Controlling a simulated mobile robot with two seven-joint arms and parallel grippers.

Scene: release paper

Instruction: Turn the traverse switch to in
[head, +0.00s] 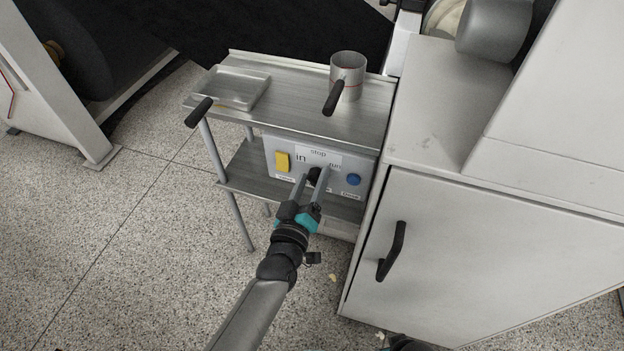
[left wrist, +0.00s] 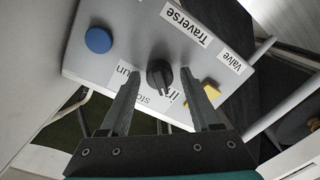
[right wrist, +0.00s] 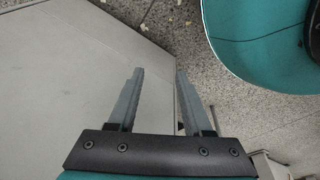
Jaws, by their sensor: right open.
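The traverse switch is a black rotary knob (left wrist: 159,73) on a light grey panel (left wrist: 130,28) under the trolley's top. Beside it are a "Traverse" label (left wrist: 186,23) and a plate reading "in", "stop" and "run". My left gripper (head: 315,170) reaches the panel with its fingers apart, one on each side of the knob. In the left wrist view the fingers show gaps to the knob.
A yellow switch (head: 282,162) and a blue button (head: 353,180) flank the knob. The metal trolley top (head: 300,115) carries a shallow tray (head: 235,88) and a steel cup (head: 348,75). A white cabinet (head: 450,240) stands close on the right. Speckled floor is open at left.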

